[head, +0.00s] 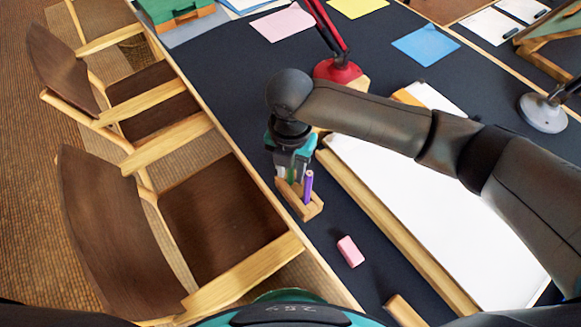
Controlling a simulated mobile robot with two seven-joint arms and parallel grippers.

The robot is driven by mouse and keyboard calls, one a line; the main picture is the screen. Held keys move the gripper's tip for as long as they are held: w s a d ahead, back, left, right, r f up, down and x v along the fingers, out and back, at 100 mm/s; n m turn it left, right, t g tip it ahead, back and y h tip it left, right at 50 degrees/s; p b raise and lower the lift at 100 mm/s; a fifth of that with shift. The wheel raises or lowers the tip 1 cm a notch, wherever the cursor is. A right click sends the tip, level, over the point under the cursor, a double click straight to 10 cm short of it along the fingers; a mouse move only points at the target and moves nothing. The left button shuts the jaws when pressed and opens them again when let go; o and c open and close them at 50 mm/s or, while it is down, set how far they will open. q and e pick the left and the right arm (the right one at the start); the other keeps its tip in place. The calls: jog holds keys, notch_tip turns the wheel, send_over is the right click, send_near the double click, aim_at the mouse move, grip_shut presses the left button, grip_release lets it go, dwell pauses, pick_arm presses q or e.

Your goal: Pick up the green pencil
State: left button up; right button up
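A small wooden pencil holder (311,211) stands on the dark table top near its left edge. A purple pencil (308,187) stands upright in it. A thin green strip, seemingly the green pencil (291,174), shows at the fingers of my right gripper (291,178), mostly hidden by them. My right gripper points down over the far end of the holder. Its fingers are at the green pencil, but whether they are shut on it cannot be told. My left gripper is not in view.
A pink eraser (350,251) lies in front of the holder. A drafting board with white paper (440,200) is to the right, beneath my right arm. A red lamp (338,71) stands behind the gripper. Wooden chairs (225,215) line the table's left edge.

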grip_shut()
dwell(0.4)
notch_tip(320, 180, up, 20)
jog(key=p, duration=0.5)
jog(key=shift+c, duration=1.9)
grip_release()
grip_shut()
